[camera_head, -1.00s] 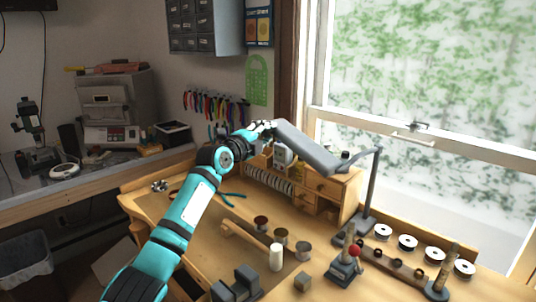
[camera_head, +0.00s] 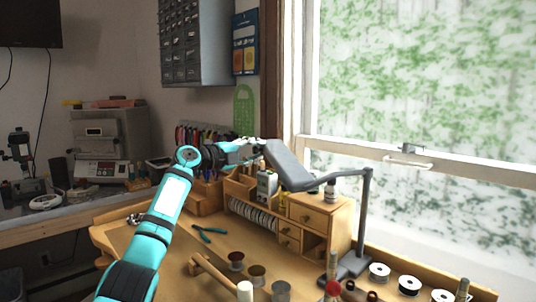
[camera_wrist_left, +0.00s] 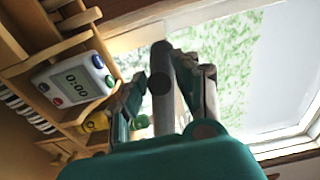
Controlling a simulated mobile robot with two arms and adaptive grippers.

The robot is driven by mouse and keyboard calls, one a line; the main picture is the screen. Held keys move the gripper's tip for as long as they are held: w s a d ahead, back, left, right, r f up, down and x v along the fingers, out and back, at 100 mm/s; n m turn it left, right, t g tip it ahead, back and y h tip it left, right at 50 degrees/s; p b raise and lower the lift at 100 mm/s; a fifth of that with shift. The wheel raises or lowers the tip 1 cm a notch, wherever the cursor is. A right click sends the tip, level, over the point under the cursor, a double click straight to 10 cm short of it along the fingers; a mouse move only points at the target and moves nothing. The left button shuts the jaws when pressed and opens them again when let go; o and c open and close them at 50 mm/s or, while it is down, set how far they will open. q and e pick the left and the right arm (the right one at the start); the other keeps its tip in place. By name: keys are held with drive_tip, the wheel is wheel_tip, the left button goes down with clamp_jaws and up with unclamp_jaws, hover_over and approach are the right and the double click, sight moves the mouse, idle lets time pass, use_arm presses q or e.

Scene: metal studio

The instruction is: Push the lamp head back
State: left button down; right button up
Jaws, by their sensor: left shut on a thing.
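The desk lamp has a grey head (camera_head: 290,165) that hangs above the small wooden drawer cabinet. A thin arm joins the head to an upright post (camera_head: 365,215) on a flat dark base (camera_head: 345,268). My left gripper (camera_head: 256,147) is at the left end of the lamp head and is shut on it. In the left wrist view, the dark grey lamp part (camera_wrist_left: 162,85) stands between the two fingers of my left gripper (camera_wrist_left: 165,95). The exact finger contact is partly hidden. My right gripper is in neither view.
The wooden drawer cabinet (camera_head: 312,218) stands under the lamp, with a digital meter (camera_head: 266,186) beside it. Pliers (camera_head: 208,234), a wooden mallet (camera_head: 210,272) and white spools (camera_head: 409,284) lie on the bench. The window (camera_head: 420,110) is behind.

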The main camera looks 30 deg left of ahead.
use_arm(q)
drive_tip(key=shift+d+f, duration=0.15)
drive_tip(key=shift+f, duration=0.15)
drive_tip(key=c, duration=1.3)
unclamp_jaws()
drive_tip(key=shift+o, duration=0.9)
drive_tip(key=shift+r, duration=0.2)
drive_tip(key=v, duration=1.2)
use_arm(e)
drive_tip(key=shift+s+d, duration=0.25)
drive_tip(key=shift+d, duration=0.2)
